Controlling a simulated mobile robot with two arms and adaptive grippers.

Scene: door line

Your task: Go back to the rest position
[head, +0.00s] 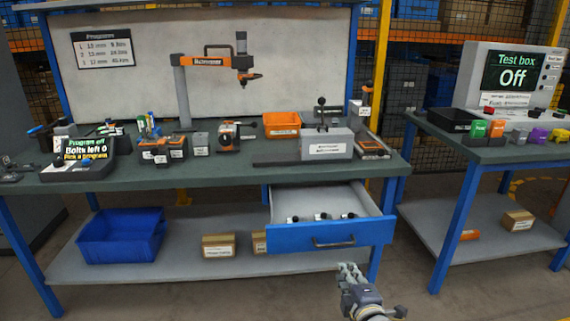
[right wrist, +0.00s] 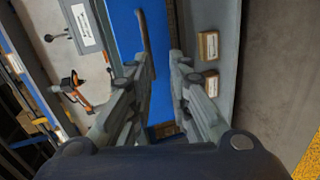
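My right gripper (head: 351,271) is in front of the workbench at the lower middle of the head view, below and in front of the open drawer. In the right wrist view its two fingers (right wrist: 160,70) stand apart with nothing between them. The drawer (head: 335,237) has a blue front and a dark handle (head: 333,242); it is pulled out, with several small parts inside. In the right wrist view the blue drawer front (right wrist: 126,35) and handle (right wrist: 147,40) lie beyond the fingers, and contact is not seen. My left gripper is not in view.
The workbench (head: 230,170) carries fixtures, an orange bin (head: 282,124) and a screwdriver stand (head: 183,95). A blue crate (head: 122,235) and cardboard boxes (head: 218,245) sit on its lower shelf. A second table (head: 470,153) with a test box (head: 510,75) stands right. Floor between them is clear.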

